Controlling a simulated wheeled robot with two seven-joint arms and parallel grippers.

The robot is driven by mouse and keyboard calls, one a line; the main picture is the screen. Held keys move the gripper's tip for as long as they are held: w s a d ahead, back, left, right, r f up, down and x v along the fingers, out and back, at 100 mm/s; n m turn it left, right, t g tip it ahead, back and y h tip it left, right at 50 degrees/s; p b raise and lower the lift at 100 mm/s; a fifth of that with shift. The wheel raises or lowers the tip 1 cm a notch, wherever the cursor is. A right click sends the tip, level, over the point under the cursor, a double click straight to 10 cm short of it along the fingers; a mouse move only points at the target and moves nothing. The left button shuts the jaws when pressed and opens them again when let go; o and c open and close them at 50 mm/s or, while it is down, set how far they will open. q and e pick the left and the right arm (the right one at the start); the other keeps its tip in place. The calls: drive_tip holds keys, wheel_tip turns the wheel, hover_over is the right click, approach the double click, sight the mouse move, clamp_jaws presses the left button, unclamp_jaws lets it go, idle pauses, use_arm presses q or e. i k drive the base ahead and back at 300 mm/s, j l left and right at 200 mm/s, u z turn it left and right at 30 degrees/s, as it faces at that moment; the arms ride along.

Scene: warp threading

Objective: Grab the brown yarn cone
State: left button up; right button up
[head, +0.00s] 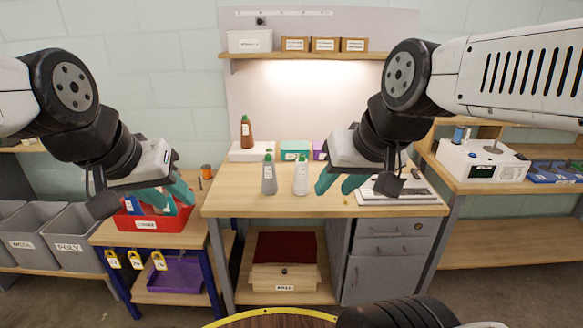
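The brown yarn cone (246,132) stands upright at the back of the wooden table (235,199), on or just behind a white box. A grey cone (269,178) and a white cone (301,177) stand nearer the front. My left gripper (171,198) hangs over the red bin, left of and in front of the brown cone. Its teal fingers look apart, with no object seen held between them. My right gripper (334,188) is over the table, right of the white cone. Its teal fingers are apart and empty. Neither gripper touches the brown cone.
A white box (250,152), a teal box (295,149) and a purple box line the table's back. A red bin (152,222) sits on the left side table, with a small orange-brown spool (207,171) nearby. A flat device (397,193) lies at the table's right.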

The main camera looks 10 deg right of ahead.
sight(247, 137)
drive_tip(key=i+j+u, duration=0.2)
drive_tip(key=i+j, duration=0.15)
drive_tip(key=i+j+u, duration=0.15)
drive_tip(key=i, duration=0.35)
drive_tip(key=i+j+u, duration=0.2)
drive_tip(key=i+j, duration=0.15)
drive_tip(key=i+j+u, duration=0.15)
drive_tip(key=i, duration=0.35)
